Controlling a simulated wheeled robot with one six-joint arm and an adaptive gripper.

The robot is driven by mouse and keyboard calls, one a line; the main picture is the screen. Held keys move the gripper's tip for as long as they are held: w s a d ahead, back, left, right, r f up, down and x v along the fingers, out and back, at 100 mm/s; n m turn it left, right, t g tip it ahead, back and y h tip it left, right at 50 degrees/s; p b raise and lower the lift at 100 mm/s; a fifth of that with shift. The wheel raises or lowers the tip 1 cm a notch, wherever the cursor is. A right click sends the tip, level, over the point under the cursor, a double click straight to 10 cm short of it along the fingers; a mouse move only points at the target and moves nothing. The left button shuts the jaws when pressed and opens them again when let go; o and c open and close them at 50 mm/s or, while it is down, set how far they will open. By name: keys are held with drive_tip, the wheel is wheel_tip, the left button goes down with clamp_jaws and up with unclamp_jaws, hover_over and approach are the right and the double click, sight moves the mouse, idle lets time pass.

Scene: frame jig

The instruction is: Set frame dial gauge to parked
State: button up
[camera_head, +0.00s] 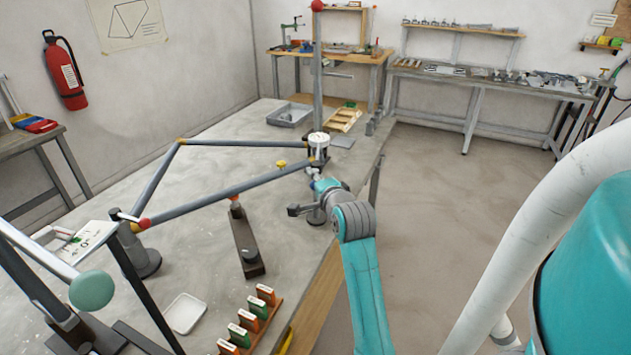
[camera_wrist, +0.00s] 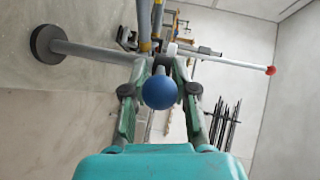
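A white-faced round dial (camera_head: 319,140) sits on a dark mount at the foot of the tall grey post, at the frame's far corner. I take it for the dial gauge; its reading is too small to tell. My gripper (camera_head: 317,184) is just below and in front of it, small and partly hidden by my wrist. In the wrist view a blue ball knob (camera_wrist: 158,92) lies between the two green fingers of my gripper (camera_wrist: 161,70). The fingers are apart; whether they touch the knob or its stem is unclear.
Grey frame tubes (camera_head: 243,143) with yellow and red joints span the large table (camera_head: 215,285). A dark block with an orange-topped pin (camera_head: 245,240) stands in front. A rack of orange and green blocks (camera_head: 250,320) and a white tray (camera_head: 184,313) are nearer. Open floor lies right.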

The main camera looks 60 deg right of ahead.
clamp_jaws()
drive_tip(key=shift+w+f, duration=0.1)
drive_tip(key=shift+w, duration=0.05)
drive_tip(key=w+m+g+h, duration=0.5)
drive_tip(key=m+g, duration=0.5)
drive_tip(key=g, duration=0.2)
drive_tip(key=shift+w, duration=0.85)
drive_tip(key=shift+w+a, duration=0.1)
drive_tip(key=shift+o, duration=2.2)
unclamp_jaws()
